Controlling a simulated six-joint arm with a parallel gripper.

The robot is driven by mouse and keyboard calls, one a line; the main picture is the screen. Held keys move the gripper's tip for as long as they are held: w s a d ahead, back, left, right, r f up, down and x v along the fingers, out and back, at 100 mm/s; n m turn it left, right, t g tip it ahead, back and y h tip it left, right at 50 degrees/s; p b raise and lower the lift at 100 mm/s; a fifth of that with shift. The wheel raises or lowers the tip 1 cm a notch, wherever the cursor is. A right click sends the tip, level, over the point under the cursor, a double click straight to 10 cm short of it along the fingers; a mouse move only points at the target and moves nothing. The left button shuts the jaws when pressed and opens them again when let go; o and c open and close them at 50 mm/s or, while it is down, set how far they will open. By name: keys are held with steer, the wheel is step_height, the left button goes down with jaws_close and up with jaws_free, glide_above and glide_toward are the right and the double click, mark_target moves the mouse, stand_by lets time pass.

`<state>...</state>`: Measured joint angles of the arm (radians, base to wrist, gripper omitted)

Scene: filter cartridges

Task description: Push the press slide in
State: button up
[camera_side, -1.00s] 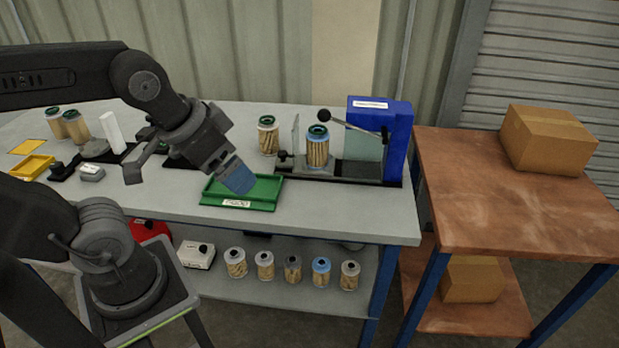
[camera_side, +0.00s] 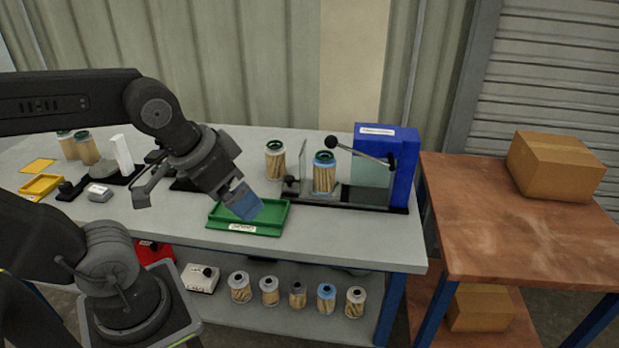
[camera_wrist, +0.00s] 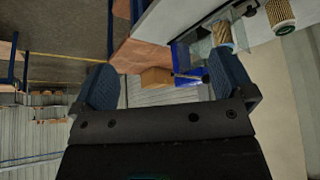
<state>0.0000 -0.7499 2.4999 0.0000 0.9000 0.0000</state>
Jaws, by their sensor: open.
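The press has a blue housing (camera_side: 405,165) at the right of the bench, with clear guard panels (camera_side: 370,172) and a black-knobbed lever (camera_side: 360,155). Its slide (camera_side: 325,192) sits at the left part of the black rail, out from the housing. A small dark knob (camera_side: 290,183) is at the slide's left end. My gripper (camera_side: 245,203) is over the green tray, left of the slide and apart from it. In the wrist view its blue fingers (camera_wrist: 165,85) are wide apart with nothing between them.
The green tray (camera_side: 228,228) lies below my gripper. A green-topped cartridge (camera_side: 275,160) stands behind the tray, left of the slide. A yellow tray (camera_side: 42,184) and small fixtures are at the bench's left. A brown side table (camera_side: 480,230) holds a carton (camera_side: 556,167).

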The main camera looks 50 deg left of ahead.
steer(key=shift+c, duration=0.8)
steer(key=w+a+n, duration=0.1)
steer(key=w+n, duration=0.1)
steer(key=n, duration=0.1)
steer(key=w+a+n, duration=0.2)
steer(key=w+n, duration=0.1)
steer(key=w+a+n+g, duration=0.1)
steer(key=w+n, duration=0.1)
steer(key=w, duration=0.1)
steer(key=shift+a+r+n, duration=0.25)
steer(key=shift+r+n, duration=0.1)
steer(key=shift+n, duration=0.05)
steer(key=c, duration=0.6)
steer(key=w+a+n, duration=0.3)
steer(key=w+n, duration=0.1)
steer(key=w+a+f+n, duration=0.1)
steer(key=a+n, duration=0.1)
steer(key=shift+w+a+f+n+h, duration=0.1)
steer(key=shift+w+a+n+h, duration=0.2)
steer(key=shift+w+n+h, duration=0.1)
steer(key=n+h, duration=0.1)
steer(key=n, duration=1.5)
glide_toward(289, 178)
steer(key=x, duration=0.9)
steer(key=shift+w+a, duration=0.1)
jaws_close()
